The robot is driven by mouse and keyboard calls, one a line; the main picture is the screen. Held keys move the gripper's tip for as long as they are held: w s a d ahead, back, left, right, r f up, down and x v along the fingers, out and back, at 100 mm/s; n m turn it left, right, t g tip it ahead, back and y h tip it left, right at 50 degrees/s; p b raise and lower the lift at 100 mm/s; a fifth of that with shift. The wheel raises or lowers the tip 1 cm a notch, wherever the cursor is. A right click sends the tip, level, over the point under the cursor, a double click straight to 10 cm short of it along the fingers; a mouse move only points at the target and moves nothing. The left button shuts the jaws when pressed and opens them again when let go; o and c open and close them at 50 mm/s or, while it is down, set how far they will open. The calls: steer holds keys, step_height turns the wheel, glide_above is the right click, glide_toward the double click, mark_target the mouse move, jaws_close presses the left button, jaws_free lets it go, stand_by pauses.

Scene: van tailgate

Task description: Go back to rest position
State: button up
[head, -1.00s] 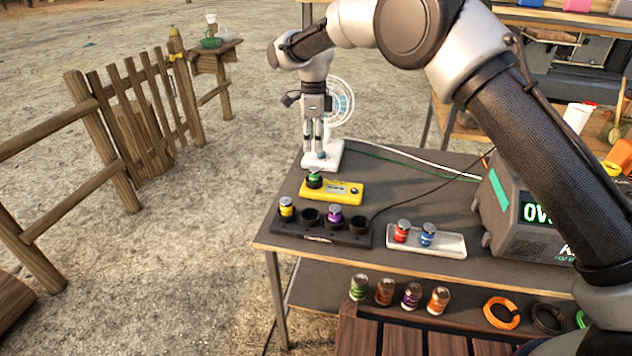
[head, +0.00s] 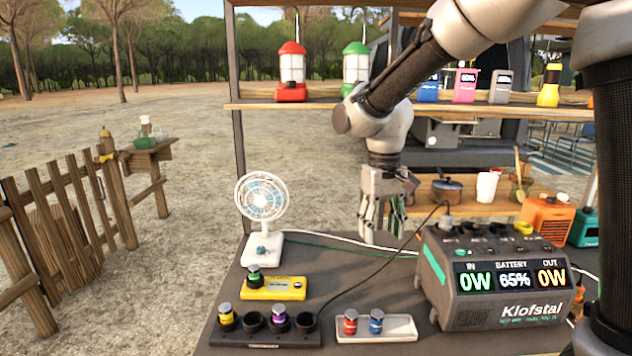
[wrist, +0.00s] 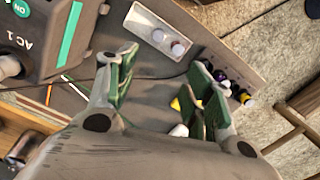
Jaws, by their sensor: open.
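My gripper (head: 383,222) hangs above the back part of the grey table (head: 222,325) in the head view, between the white fan and the power station. In the wrist view my gripper (wrist: 165,90) has its green-padded fingers spread apart with nothing between them. The fingers point down and are clear of every object.
A white fan (head: 263,200) stands left of my gripper. A power station (head: 490,280) reading 65% stands to the right. A yellow device (head: 285,290), a black battery holder (head: 240,338) and a white tray (head: 400,328) are in front. A shelf (head: 330,104) with lanterns is behind.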

steer(key=s+d+r+m+t, duration=0.1)
steer(key=s+d+r, duration=0.3)
steer(key=s+d, duration=0.6)
steer(key=s+d+r+m+t, duration=0.2)
steer(key=s+d+r+t, duration=0.2)
steer(key=s+d, duration=0.6)
steer(key=shift+d, duration=1.15)
steer(key=shift+s, duration=0.1)
jaws_close()
